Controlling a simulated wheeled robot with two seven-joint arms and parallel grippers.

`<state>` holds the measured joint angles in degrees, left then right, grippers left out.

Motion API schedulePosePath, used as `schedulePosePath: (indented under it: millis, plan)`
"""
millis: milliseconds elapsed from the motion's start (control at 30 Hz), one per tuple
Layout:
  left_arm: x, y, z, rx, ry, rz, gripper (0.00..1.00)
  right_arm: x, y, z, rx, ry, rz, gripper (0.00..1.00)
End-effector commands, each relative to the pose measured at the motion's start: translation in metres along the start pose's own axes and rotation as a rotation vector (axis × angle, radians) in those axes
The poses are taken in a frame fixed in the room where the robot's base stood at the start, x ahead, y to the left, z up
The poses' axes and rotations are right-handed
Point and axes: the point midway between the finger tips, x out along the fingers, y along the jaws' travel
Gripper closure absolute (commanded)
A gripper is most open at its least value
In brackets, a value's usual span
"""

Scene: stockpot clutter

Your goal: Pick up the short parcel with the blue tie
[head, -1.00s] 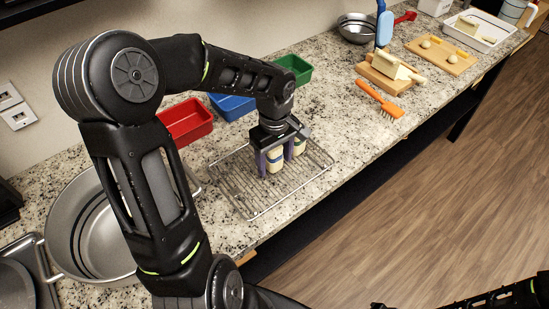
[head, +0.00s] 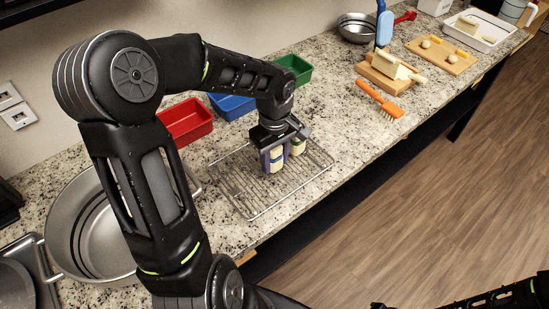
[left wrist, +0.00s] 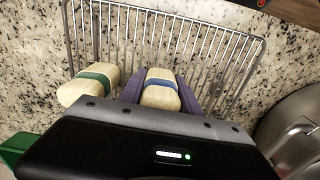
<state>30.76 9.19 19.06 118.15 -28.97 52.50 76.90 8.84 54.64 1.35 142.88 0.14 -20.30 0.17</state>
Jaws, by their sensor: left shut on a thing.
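A short cream parcel with a blue tie (head: 277,160) stands on the wire rack (head: 235,191). My left gripper (head: 276,157) reaches down over it, its purple fingers shut on its two sides. In the left wrist view the blue-tied parcel (left wrist: 161,89) sits between the fingers. A similar parcel with a green tie (left wrist: 89,84) is just left of the fingers there, and it shows behind the gripper in the head view (head: 298,147). The gripper hides the tops of both parcels in the head view. My right gripper cannot be made out.
Red (head: 186,121), blue (head: 232,106) and green (head: 296,69) bins stand behind the rack. A large steel pot (head: 85,235) is at the left. An orange brush (head: 379,98) and a wooden board (head: 384,81) lie to the right. Counter right of the rack is clear.

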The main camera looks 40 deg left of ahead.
Motion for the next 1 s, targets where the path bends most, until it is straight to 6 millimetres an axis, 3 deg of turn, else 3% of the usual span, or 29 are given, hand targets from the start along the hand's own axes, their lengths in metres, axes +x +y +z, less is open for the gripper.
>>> schedulePosePath:
  millis: [267,500,700,1000]
  plan:
    - [-0.021,0.001,-0.001,-0.001,0.004,0.004,1.00,0.003,0.001,0.000,-0.001,0.001,-0.001,0.64]
    - [-0.067,0.001,-0.001,0.000,0.004,0.006,1.00,0.007,0.002,-0.001,-0.002,0.002,-0.002,0.64]
    - [-0.095,0.001,0.000,0.001,0.002,0.003,1.00,0.009,0.003,-0.001,-0.002,0.003,-0.003,0.64]
    - [-0.100,0.000,0.000,0.001,0.000,0.000,1.00,0.009,0.003,-0.001,-0.002,0.003,-0.003,0.64]
